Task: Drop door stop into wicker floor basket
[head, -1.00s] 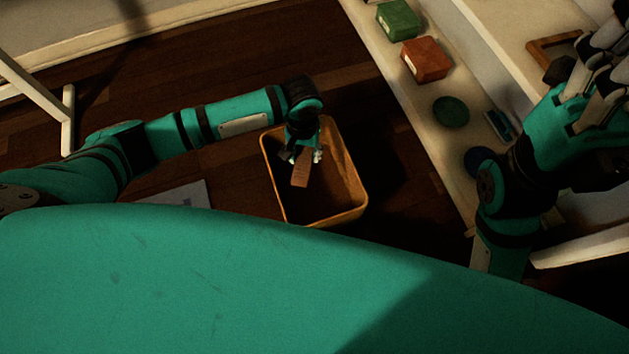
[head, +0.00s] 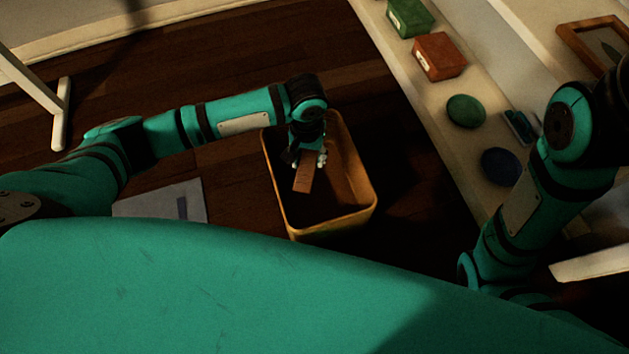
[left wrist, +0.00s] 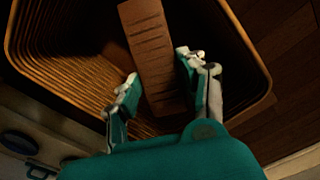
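The door stop (head: 304,177) is a flat brown wedge-like piece with ridges across it. My right gripper is outside the frames.
A pale bench (head: 440,125) on the right bears a green box (head: 410,18), an orange-red box (head: 439,56), a green disc (head: 466,111) and a blue disc (head: 501,166). A grey flat sheet (head: 165,203) lies on the floor left of the basket.

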